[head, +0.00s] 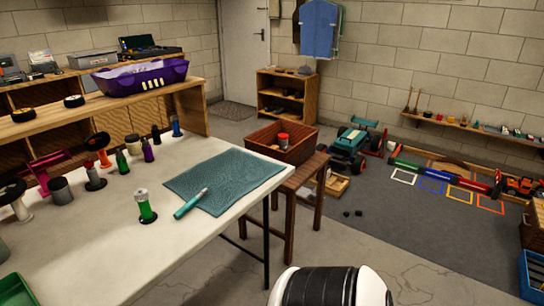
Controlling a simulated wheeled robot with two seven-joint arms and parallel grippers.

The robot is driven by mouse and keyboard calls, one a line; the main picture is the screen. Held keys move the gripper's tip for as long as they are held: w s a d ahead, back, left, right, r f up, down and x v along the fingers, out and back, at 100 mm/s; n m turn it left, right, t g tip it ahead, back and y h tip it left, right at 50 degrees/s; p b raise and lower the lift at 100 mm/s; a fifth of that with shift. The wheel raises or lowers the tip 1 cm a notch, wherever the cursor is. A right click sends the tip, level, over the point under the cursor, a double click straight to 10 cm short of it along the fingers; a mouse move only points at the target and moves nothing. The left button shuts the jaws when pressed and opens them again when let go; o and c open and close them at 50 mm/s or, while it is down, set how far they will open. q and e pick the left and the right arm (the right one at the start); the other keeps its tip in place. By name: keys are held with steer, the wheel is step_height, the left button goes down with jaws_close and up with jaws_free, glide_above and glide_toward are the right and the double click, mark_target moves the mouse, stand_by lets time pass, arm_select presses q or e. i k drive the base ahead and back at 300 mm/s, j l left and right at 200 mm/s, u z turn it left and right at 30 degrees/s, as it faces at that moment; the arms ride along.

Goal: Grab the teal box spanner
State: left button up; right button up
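A slim teal tool with a pale tip, which looks like the teal box spanner (190,204), lies on the white table. It rests at the front left edge of a teal mat (232,181), angled with its pale tip toward the mat. Nothing covers it. Neither of my grippers shows in the head view.
A green bottle with a clear top (145,206) stands just left of the spanner. Several bottles, jars and spools crowd the table's left side. A brown crate (283,142) sits on a wooden stool beyond the mat. The table's front middle is clear.

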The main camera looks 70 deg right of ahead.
mark_target(178, 215)
steer(key=l+z, duration=0.15)
steer(key=z, duration=1.45)
